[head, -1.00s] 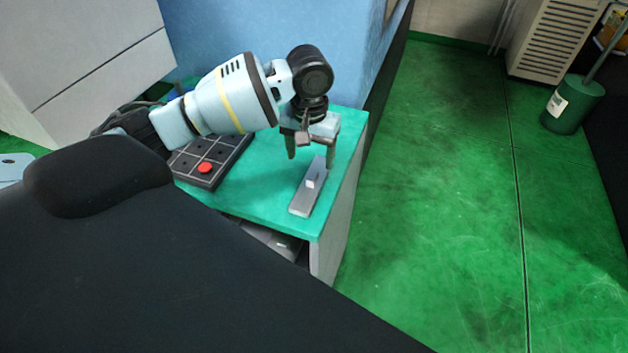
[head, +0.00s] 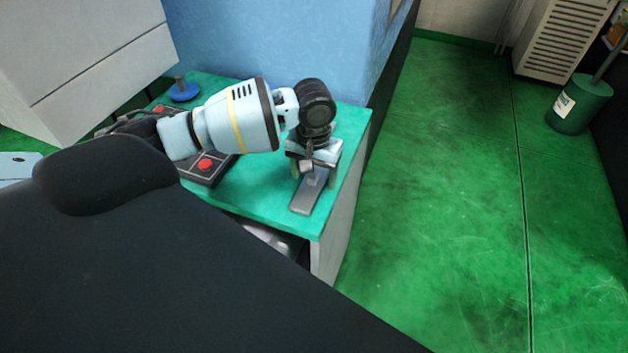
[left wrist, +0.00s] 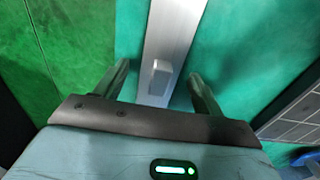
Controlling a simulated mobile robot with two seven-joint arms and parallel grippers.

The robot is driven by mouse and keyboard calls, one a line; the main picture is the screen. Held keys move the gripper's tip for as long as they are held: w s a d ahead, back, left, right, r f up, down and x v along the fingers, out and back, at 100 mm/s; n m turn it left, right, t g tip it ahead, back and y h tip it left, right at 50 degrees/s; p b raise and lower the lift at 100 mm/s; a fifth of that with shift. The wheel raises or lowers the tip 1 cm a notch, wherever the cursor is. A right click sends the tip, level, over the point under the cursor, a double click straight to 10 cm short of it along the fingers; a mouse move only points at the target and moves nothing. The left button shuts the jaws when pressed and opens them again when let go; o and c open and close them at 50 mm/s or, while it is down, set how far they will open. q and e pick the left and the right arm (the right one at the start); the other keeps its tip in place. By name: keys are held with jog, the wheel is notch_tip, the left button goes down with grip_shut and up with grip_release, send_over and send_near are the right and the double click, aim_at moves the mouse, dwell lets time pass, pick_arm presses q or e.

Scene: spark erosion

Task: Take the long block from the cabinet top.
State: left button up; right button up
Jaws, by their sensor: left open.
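The long block (head: 305,200) is a grey flat bar lying on the teal cabinet top (head: 262,203), near its right edge. A small raised knob (left wrist: 161,78) stands on the bar in the left wrist view. My left gripper (head: 314,181) is low over the far part of the block, pointing down. In the left wrist view its fingers (left wrist: 160,86) stand apart, one on each side of the block (left wrist: 172,38), with gaps beside it. The far end of the block is hidden under the gripper in the head view. My right gripper is not in view.
A dark tray with red buttons (head: 205,164) lies left of the block on the cabinet top. A blue round knob (head: 184,91) is behind it. A blue wall (head: 290,45) rises at the back. Open green floor (head: 440,210) lies to the right.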

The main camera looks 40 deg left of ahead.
aim_at(311, 176)
pick_arm(q)
jog(key=c, duration=1.4)
jog(key=shift+o, duration=0.2)
jog(key=shift+r, duration=0.15)
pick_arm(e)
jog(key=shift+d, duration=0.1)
